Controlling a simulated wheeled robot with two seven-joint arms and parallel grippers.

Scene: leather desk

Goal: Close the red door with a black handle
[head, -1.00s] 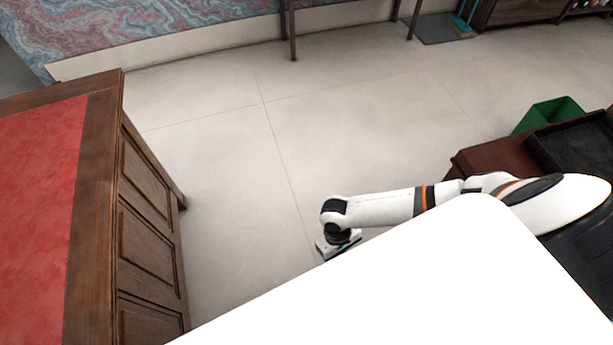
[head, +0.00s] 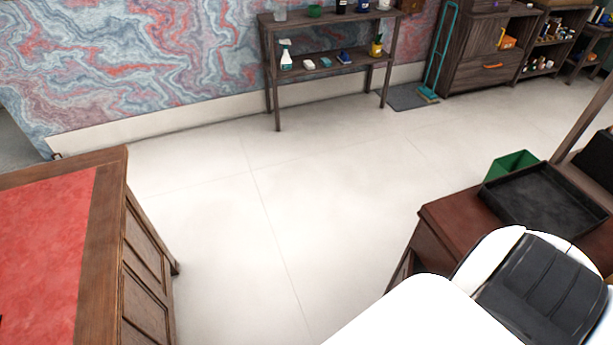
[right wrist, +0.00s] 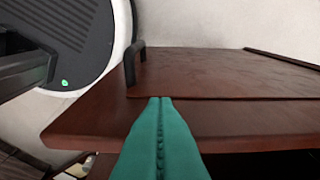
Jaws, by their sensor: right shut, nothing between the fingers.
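In the right wrist view, a red-brown wooden panel with a black handle (right wrist: 132,62) fits the task's red door (right wrist: 215,72). The handle stands near the panel's left edge. My right gripper (right wrist: 160,99) shows as teal fingers pressed together, empty. Its tips overlap the panel's near edge in the picture; I cannot tell whether they touch it. A dark gap shows under the red-brown wood at lower right. In the head view, a red-brown cabinet (head: 440,215) stands at the right, its lower part hidden by my white body. Neither gripper shows in the head view.
A black tray (head: 545,198) lies on the cabinet, with a green bin (head: 510,163) behind it. A wooden desk with a red top (head: 40,235) stands at the left. A shelf (head: 330,66) stands by the far wall. The floor between desk and cabinet is clear.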

